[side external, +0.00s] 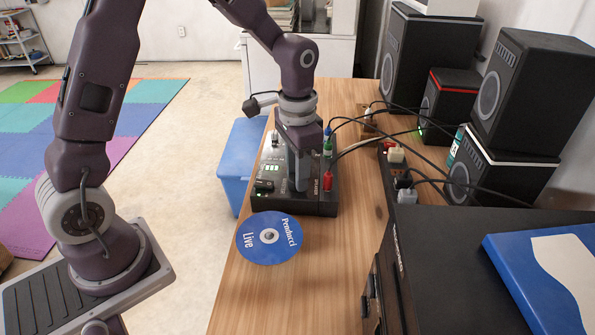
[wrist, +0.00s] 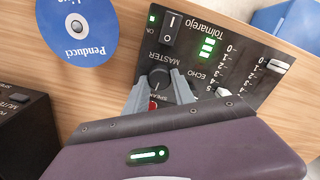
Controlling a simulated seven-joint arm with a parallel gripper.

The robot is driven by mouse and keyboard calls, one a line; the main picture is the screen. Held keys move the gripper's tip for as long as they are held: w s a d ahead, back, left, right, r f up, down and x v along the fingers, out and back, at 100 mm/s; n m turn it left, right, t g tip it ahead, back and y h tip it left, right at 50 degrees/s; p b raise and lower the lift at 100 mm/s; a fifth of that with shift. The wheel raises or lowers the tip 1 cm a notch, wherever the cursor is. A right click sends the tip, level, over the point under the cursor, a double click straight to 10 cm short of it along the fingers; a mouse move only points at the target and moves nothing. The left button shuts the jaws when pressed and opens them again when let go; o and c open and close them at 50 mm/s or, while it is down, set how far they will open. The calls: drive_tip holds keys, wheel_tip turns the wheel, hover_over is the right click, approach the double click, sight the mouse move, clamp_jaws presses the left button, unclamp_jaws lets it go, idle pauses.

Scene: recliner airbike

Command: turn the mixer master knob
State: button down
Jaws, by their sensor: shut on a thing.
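The black mixer (wrist: 214,88) lies on the wooden bench, and it also shows in the side view (side external: 270,203). Its round dark master knob (wrist: 158,74) is beside the MASTER label. My gripper (wrist: 160,84) has its two grey fingers on either side of the knob, shut on it. In the side view my gripper (side external: 299,186) reaches straight down onto the mixer, and the knob is hidden there. Green lights are lit on the mixer, and a power switch (wrist: 172,27) is close to the knob.
A blue disc (side external: 269,238) lies on the bench in front of the mixer. Black speakers (side external: 532,93) stand at the back right. A blue bin (side external: 239,163) is left of the bench.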

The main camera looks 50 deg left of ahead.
drive_tip(key=c, duration=1.1)
unclamp_jaws()
drive_tip(key=shift+o, duration=0.2)
drive_tip(key=shift+r, duration=0.1)
wheel_tip(320, 180, up, 6)
drive_tip(key=shift+w, duration=0.1)
drive_tip(key=shift+s+r, duration=0.2)
drive_tip(key=shift+r, duration=0.45)
drive_tip(key=s+r+n+t, duration=0.1)
drive_tip(key=s+r, duration=0.3)
drive_tip(key=s, duration=0.6)
drive_tip(key=s+r+n+t, duration=0.2)
drive_tip(key=s+r+t, duration=0.2)
drive_tip(key=s, duration=0.7)
drive_tip(key=shift+d+t, duration=0.3)
drive_tip(key=shift+d, duration=0.05)
